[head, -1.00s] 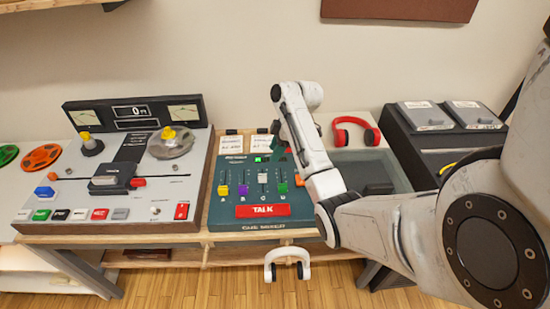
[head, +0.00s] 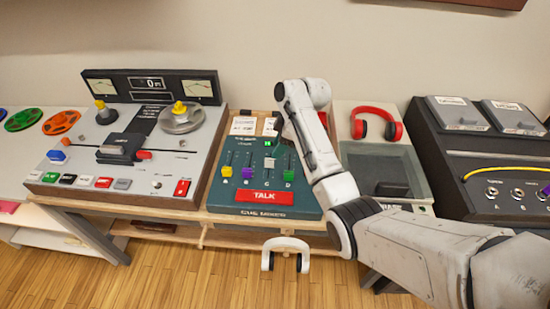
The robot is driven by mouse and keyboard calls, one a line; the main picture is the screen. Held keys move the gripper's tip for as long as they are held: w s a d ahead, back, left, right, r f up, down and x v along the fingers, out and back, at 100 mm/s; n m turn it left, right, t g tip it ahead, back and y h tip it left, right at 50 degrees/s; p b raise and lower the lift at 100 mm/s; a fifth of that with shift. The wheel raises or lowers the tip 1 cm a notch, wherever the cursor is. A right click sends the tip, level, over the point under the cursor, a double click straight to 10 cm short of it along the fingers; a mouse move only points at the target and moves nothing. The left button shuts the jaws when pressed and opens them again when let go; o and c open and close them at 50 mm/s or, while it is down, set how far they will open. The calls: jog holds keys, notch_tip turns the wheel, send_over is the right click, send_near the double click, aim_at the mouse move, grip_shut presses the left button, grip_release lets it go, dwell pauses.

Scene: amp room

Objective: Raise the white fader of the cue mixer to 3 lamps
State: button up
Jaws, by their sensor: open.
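The cue mixer (head: 262,211) is a dark teal panel with a red TALK bar and a row of colored faders. The white fader (head: 268,163) is third from the left, between the purple fader (head: 247,172) and the green fader (head: 289,174). Its cap sits a little higher up the panel than its neighbors. The yellow fader (head: 227,171) is leftmost. My gripper (head: 278,124) is open over the mixer's back edge, beyond the white fader and apart from it. Its fingers are small, dark and partly hidden by my arm. The fader's lamps are too small to count.
A tape machine (head: 187,143) with reels stands left of the mixer. White headphones (head: 286,243) hang at the front edge. A dark patch panel (head: 470,151) is farther right. Cards (head: 244,125) stand behind the mixer.

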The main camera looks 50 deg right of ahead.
aim_at(271, 160)
jog(key=x, duration=0.6)
jog(key=shift+w+a+f, duration=0.1)
jog(key=shift+f, duration=0.25)
jog(key=shift+c, duration=0.3)
grip_shut()
